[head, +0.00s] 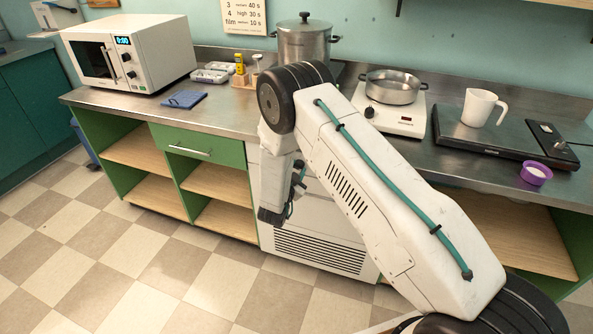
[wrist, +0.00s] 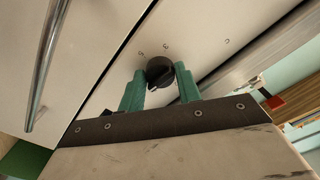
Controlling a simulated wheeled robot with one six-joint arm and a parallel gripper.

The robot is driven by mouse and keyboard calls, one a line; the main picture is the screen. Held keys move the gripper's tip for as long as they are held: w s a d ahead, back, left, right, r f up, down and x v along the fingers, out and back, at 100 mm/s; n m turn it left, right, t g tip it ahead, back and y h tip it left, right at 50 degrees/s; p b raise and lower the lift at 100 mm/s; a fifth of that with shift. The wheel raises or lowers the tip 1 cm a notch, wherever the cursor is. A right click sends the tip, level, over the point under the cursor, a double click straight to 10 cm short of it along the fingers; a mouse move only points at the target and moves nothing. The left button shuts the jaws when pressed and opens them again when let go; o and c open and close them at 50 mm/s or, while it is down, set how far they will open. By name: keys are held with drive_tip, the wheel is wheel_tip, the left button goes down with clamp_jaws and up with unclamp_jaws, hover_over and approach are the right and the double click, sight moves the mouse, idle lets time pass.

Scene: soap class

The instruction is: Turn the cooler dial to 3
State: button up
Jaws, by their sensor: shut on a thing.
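The cooler (head: 318,252) is the white unit with a slatted grille under the counter, partly covered by my arm. In the wrist view, its black round dial (wrist: 160,72) sits on the pale front panel, with small marks around it; one looks like a 3 (wrist: 165,47) and another like a 5 (wrist: 140,55). My gripper (wrist: 161,76) has its two green fingers on either side of the dial and is shut on it. Which mark the dial points to is not clear. The dial is hidden in the head view.
A long metal handle (wrist: 47,65) runs along the left of the wrist view. Above the cooler, the counter holds a big pot (head: 305,45), a pan (head: 392,87) on a white hotplate (head: 408,122), and a white mug (head: 482,107). The checkered floor in front is clear.

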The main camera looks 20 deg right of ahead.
drive_tip(key=m, duration=0.7)
drive_tip(key=shift+a+r, duration=0.1)
drive_tip(key=m, duration=0.7)
drive_tip(key=shift+m, duration=0.3)
drive_tip(key=m, duration=0.3)
drive_tip(key=shift+m, duration=0.3)
drive_tip(key=m, duration=0.3)
drive_tip(key=shift+m, duration=0.3)
drive_tip(key=m, duration=0.3)
drive_tip(key=shift+m, duration=0.3)
drive_tip(key=shift+s+m, duration=0.1)
drive_tip(key=shift+m, duration=1.6)
